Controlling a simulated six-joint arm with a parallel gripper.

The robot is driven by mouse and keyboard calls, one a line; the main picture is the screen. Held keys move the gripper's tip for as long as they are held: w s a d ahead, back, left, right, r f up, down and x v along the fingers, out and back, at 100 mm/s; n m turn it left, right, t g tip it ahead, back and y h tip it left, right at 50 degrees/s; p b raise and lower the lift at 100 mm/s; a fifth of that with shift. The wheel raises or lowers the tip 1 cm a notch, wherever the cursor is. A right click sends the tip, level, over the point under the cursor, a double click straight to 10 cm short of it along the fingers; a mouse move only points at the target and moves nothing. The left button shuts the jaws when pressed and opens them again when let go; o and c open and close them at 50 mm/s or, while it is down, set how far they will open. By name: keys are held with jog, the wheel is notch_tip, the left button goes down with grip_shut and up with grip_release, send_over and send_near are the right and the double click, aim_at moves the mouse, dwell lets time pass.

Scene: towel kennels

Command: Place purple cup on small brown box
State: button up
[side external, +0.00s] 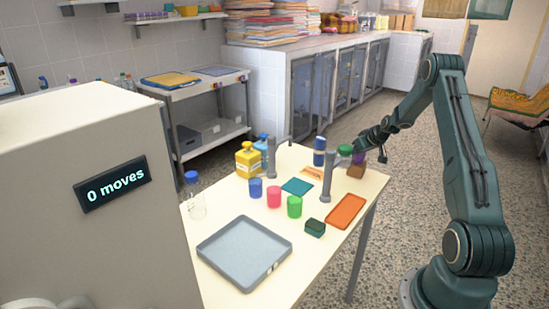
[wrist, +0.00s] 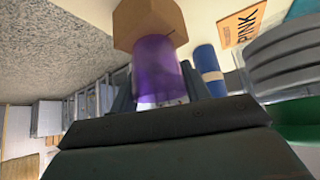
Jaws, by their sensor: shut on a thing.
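The purple cup (wrist: 155,68) is between the fingers of my gripper (wrist: 160,92), which is shut on it. The small brown box (wrist: 148,20) lies just beyond the cup in the wrist view. In the side view the purple cup (side external: 358,158) shows directly above the small brown box (side external: 356,171), at the table's far right end. I cannot tell whether the cup touches the box. My gripper's fingers are partly hidden there by the arm and a green-topped item.
A grey post (side external: 326,175) and a green round top (side external: 345,149) stand close left of the cup. Blue, pink and green cups, an orange tray (side external: 346,212) and a grey tray (side external: 203,250) lie nearer.

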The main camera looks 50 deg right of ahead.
jog(key=shift+f, duration=0.1)
jog(key=o, duration=0.9)
jog(key=shift+o, duration=0.2)
jog(key=shift+s+r, duration=0.25)
jog(key=shift+r, duration=0.25)
jog(key=v, duration=0.6)
jog(key=shift+s+a+r, duration=0.15)
jog(key=shift+s+r, duration=0.05)
jog(key=shift+r, duration=0.05)
